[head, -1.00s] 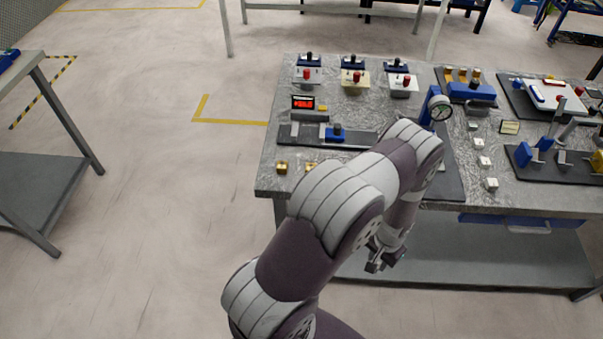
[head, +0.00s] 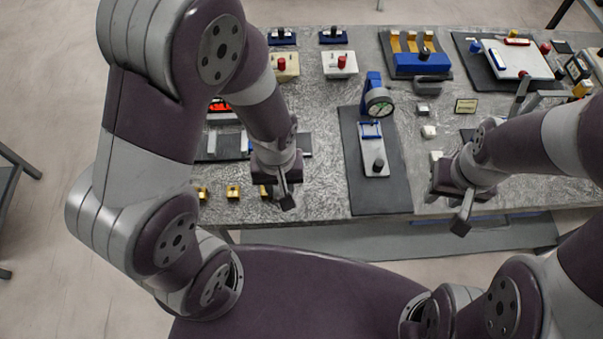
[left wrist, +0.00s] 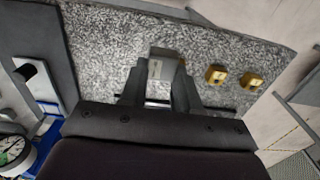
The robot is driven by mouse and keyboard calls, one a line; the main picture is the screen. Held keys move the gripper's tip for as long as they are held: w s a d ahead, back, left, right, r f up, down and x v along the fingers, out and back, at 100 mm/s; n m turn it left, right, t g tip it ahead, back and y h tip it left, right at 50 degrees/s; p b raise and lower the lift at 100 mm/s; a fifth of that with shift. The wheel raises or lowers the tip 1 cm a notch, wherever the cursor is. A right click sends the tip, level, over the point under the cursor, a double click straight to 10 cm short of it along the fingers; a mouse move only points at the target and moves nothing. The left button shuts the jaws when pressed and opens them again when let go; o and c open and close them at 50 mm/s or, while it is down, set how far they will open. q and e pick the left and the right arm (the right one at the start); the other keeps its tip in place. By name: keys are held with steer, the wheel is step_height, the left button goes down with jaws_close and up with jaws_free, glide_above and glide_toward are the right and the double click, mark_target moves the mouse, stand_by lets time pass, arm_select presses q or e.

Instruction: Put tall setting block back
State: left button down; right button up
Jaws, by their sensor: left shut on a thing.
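My left gripper (head: 284,190) is above the front left part of the workbench. In the left wrist view its fingers (left wrist: 160,88) are shut on an upright grey metal block (left wrist: 162,66) with a small mark on its face, apparently the tall setting block. In the head view the block is hard to separate from the fingers. Brass blocks (head: 233,191) stand in a row near the front edge, left of the gripper. Two show in the left wrist view (left wrist: 215,75). My right gripper (head: 462,213) hangs near the front edge, right of centre; its jaw gap is not clear.
A dial gauge (head: 378,102) on a blue stand is on a dark mat (head: 352,163) between the grippers. Small pale blocks (head: 429,132) lie right of it. A red display (head: 220,106) is partly behind my left arm. Bare bench surface (head: 312,195) lies right of the left gripper.

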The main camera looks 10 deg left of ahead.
arm_select(q)
glide_above(300, 188)
step_height(300, 188, down, 4)
steer(key=shift+r, duration=0.2)
steer(key=shift+w+d+f, duration=0.1)
steer(key=shift+w+f, duration=0.1)
steer(key=shift+f, duration=0.15)
steer(key=f, duration=0.2)
steer(key=shift+s+f+p, duration=0.3)
steer(key=shift+f+p, duration=0.1)
steer(key=shift+f, duration=0.35)
steer(key=shift+w, duration=0.2)
steer(key=shift+f, duration=0.25)
steer(key=c, duration=0.8)
jaws_free()
steer(key=shift+r, duration=0.15)
